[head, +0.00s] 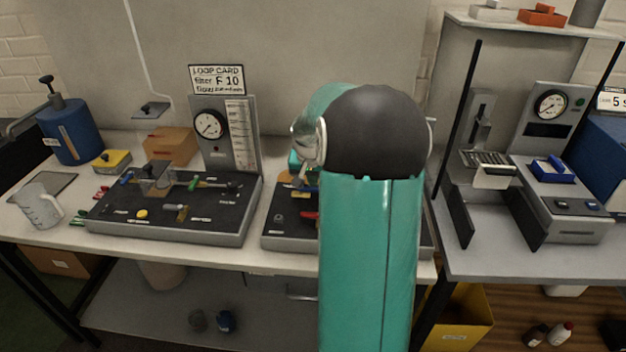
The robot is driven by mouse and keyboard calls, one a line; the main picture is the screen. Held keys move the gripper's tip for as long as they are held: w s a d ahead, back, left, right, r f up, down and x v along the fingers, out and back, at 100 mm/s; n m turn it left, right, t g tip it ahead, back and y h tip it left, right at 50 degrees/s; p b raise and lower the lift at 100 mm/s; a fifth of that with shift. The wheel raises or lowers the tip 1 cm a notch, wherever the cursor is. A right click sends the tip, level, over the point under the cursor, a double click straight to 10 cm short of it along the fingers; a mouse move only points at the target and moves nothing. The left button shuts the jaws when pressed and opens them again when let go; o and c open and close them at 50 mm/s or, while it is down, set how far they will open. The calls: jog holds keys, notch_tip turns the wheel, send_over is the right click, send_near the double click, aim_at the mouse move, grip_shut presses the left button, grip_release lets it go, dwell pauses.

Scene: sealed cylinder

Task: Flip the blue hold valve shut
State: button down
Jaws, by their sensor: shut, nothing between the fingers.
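A small blue handle (127,178) sits at the back left of the dark left panel (225,216). It may be the blue hold valve, but it is too small for me to read its label or tell its position. A green handle (194,183) lies to its right on a thin line of fittings. My arm rises through the middle of the view and covers much of the second dark panel (285,238), which has a red handle (310,215).
A gauge board (245,140) stands behind the left panel. A clear jug (38,205), a yellow box (112,161) and a blue canister (70,132) stand to the left. A cardboard box (170,146) is behind. A grey machine (565,200) stands on the right bench.

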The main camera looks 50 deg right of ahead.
jog(key=shift+s+a+m, duration=0.1)
jog(key=shift+a+m, duration=0.05)
jog(key=shift+m, duration=0.55)
jog(key=m, duration=0.1)
jog(key=m+g, duration=0.1)
jog(key=shift+s+a+m+h, duration=0.3)
jog(key=shift+a+m, duration=0.05)
jog(key=shift+m, duration=0.05)
jog(key=m, duration=0.1)
jog(key=m+g, duration=0.1)
jog(key=a+m, duration=0.1)
jog(key=shift+s+m, duration=0.3)
jog(key=m, duration=0.1)
jog(key=a+m+g, duration=0.1)
jog(key=m, duration=0.1)
jog(key=shift+s+m+g, duration=0.1)
jog(key=shift+m+g, duration=0.2)
jog(key=m, duration=0.1)
jog(key=a+m+g, duration=0.1)
jog(key=m, duration=0.1)
jog(key=shift+m, duration=0.3)
jog(key=shift+d, duration=0.1)
jog(key=shift+w+d, duration=0.35)
jog(key=shift+w, duration=0.35)
